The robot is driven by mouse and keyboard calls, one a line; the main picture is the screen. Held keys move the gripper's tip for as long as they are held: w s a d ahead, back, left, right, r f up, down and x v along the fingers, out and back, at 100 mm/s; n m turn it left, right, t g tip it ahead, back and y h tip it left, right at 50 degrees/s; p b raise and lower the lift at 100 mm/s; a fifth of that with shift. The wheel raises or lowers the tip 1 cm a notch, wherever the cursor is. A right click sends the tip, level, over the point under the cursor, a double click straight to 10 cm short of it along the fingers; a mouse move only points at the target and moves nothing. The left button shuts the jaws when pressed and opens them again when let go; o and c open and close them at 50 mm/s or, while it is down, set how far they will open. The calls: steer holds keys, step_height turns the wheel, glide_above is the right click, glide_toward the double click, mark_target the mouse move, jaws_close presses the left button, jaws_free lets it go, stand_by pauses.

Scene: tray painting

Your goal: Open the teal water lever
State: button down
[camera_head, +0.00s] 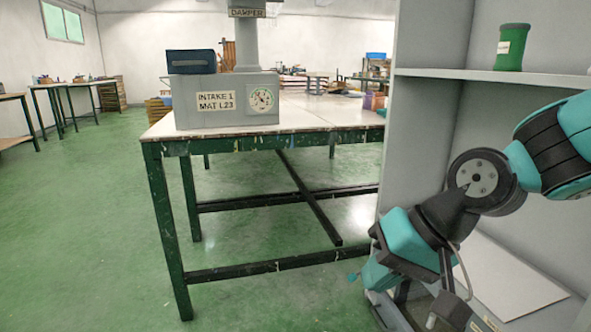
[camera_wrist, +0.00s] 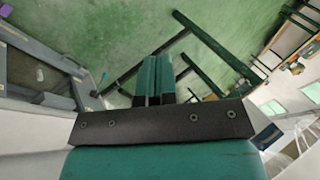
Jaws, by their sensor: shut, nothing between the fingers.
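My arm hangs down at the right of the head view.
A green-legged table (camera_head: 335,112) carries a grey intake box (camera_head: 225,119) with a round dial and a dark case (camera_head: 191,62). At right, a grey shelf unit (camera_head: 421,130) holds a green canister (camera_head: 511,47). Green floor (camera_head: 90,230) is clear at left.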

steer(key=s+d+r+n+g+h+p, duration=0.1)
steer(key=s+d+r+n, duration=0.15)
steer(key=s, duration=0.35)
steer(key=s+d+r+n+g+h+p, duration=0.1)
steer(key=s+n, duration=0.3)
steer(key=s, duration=0.3)
step_height(320, 180, up, 38)
steer(key=p, duration=3.7)
steer(key=shift+d+f, duration=0.15)
steer(key=c, duration=1.5)
jaws_free()
steer(key=shift+w+m, duration=0.1)
steer(key=shift+m, duration=0.15)
steer(key=shift+c, duration=0.2)
steer(key=o, duration=0.5)
steer(key=shift+c, duration=0.2)
